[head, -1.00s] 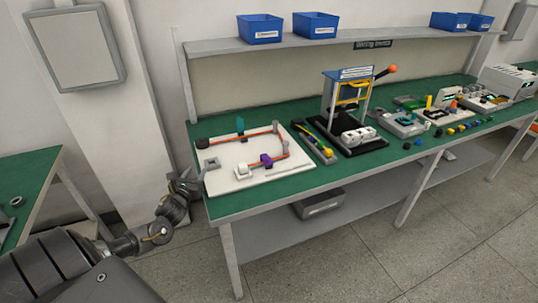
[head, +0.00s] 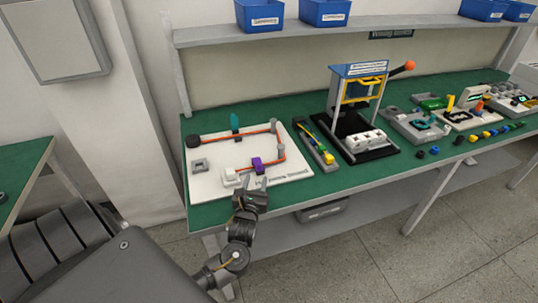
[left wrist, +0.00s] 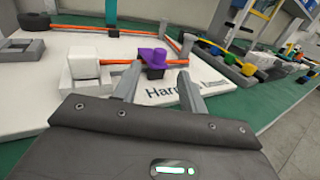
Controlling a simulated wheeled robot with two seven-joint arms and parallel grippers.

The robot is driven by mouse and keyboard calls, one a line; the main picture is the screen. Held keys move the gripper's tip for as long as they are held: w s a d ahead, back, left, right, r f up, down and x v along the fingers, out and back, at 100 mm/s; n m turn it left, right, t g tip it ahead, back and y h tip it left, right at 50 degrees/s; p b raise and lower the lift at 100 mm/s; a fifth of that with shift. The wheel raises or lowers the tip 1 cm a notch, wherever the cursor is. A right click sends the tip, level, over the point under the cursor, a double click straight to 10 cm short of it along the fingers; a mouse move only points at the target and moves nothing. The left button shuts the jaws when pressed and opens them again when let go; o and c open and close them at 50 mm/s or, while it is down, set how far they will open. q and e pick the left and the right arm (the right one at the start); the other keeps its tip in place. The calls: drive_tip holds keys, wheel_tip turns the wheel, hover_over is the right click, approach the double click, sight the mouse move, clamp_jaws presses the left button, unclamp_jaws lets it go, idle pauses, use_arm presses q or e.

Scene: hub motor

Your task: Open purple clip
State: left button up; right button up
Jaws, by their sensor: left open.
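The purple clip (head: 257,164) sits on the white harness board (head: 310,170), around or over the orange cable (head: 276,160); whether it is open or shut is too small to tell. In the left wrist view the purple clip (left wrist: 152,60) stands just beyond the fingertips, a little left of their middle. My left gripper (head: 254,183) is open and empty at the board's front edge, just in front of the clip and apart from it. Its two fingers also show in the left wrist view (left wrist: 158,82). My right gripper is out of view.
A white block (head: 231,176) holds the cable's end left of the clip. A teal clip (head: 235,122) stands at the board's back. A tray with tools (head: 318,145) and a black-based press (head: 365,145) stand to the right. Blue bins (head: 259,15) sit on the shelf.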

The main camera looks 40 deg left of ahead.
sight(259, 166)
use_arm(q)
drive_tip(key=shift+s, duration=0.1)
drive_tip(key=shift+r+x, duration=0.2)
drive_tip(key=shift+x, duration=0.95)
drive_tip(key=x, duration=0.7)
drive_tip(key=shift+w+a, duration=0.25)
drive_tip(key=shift+w, duration=0.3)
clamp_jaws()
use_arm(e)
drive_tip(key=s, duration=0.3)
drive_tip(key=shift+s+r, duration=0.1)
